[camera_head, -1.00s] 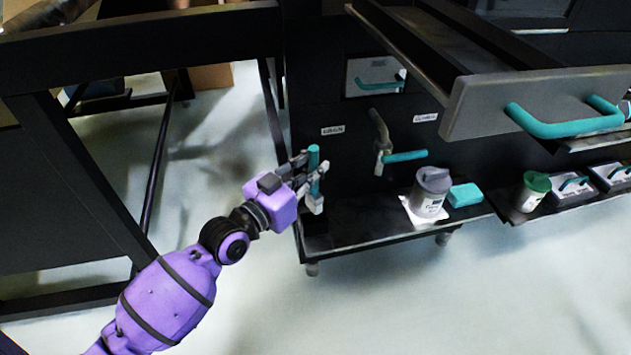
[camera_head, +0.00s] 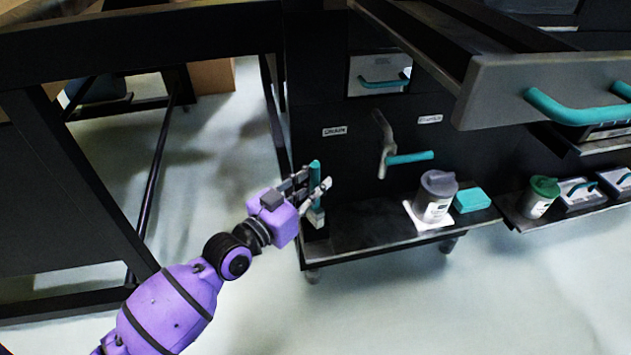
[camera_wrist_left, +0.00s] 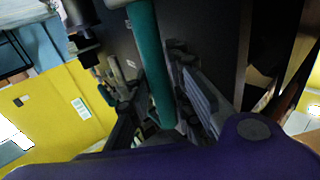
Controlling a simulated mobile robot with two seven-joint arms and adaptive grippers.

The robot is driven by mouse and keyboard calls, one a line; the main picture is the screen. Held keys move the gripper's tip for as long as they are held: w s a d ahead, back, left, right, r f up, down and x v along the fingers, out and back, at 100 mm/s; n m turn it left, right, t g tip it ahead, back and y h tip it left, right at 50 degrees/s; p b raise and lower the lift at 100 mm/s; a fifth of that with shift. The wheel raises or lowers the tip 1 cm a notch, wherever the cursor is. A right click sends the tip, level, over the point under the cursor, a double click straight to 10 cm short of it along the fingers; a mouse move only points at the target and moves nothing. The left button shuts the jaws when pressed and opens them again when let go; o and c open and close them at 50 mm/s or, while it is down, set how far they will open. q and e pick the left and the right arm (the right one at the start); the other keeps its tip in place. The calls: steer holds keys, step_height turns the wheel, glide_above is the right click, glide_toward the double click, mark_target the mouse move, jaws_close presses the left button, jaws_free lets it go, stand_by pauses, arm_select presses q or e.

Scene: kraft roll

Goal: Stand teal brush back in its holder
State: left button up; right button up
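The teal brush (camera_head: 315,172) is upright between the fingers of my left gripper (camera_head: 313,187), with its pale lower end (camera_head: 316,217) down over the left end of the low black shelf. The fingers are closed around its handle. In the left wrist view the teal handle (camera_wrist_left: 151,65) runs between the fingers (camera_wrist_left: 160,108), and a pale part shows at its top edge. A grey lidded canister (camera_head: 436,197) stands on a white square (camera_head: 419,222) on the shelf; I cannot tell whether it is the brush's holder. My right gripper is out of view.
A teal block (camera_head: 471,200) lies beside the canister. A green-lidded canister (camera_head: 540,196) stands farther right. A teal-handled lever (camera_head: 408,158) sticks out above the shelf. An open grey drawer (camera_head: 500,88) overhangs at upper right. The shelf between brush and canister looks clear.

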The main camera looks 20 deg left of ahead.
arm_select(q)
steer(key=shift+o, duration=1.2)
steer(key=shift+r, duration=0.15)
steer(key=p+v, duration=0.2)
steer(key=v, duration=1)
steer(key=s+d+f+n+g+y, duration=0.25)
steer(key=s+f+g, duration=0.25)
steer(key=s+f, duration=1.05)
steer(key=s+f+g+y, duration=0.1)
steer(key=s+f+g, duration=0.2)
steer(key=s, duration=1)
steer(key=s+f+g+y, duration=0.2)
steer(key=s+f, duration=0.3)
steer(key=s, duration=0.8)
steer(key=shift+s+d+f+n+g, duration=0.35)
steer(key=shift+f+n+g, duration=0.1)
steer(key=shift+g, duration=0.15)
steer(key=shift+y, duration=0.25)
